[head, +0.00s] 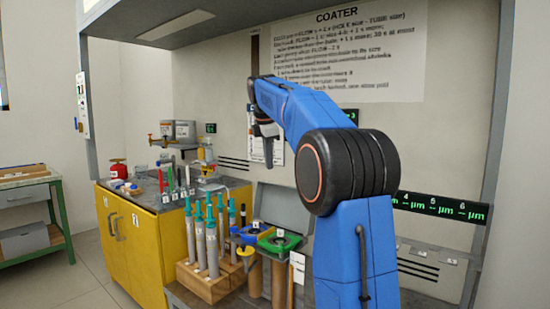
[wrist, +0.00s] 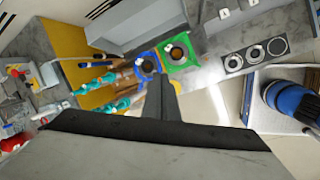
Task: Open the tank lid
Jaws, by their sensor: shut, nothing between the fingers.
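My gripper (head: 268,152) is raised above the bench, pointing down, in the head view. In the wrist view its dark fingers (wrist: 161,98) are together with nothing between them. A grey tilted panel (head: 285,206), perhaps the tank lid, stands behind a green collar (head: 280,240) and a blue collar (head: 250,234) on brown cylinders. A grey box-like form (wrist: 135,20) shows at the top of the wrist view; I cannot tell if it is the same part. My gripper is above and apart from all of these. The arm hides part of the bench.
A wooden block (head: 208,284) holds several upright syringes with teal tops in front of the yellow cabinet (head: 135,240). Bottles and a red can (head: 118,168) stand on the counter. A coater sign (head: 345,50) hangs on the back wall. The air around my gripper is clear.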

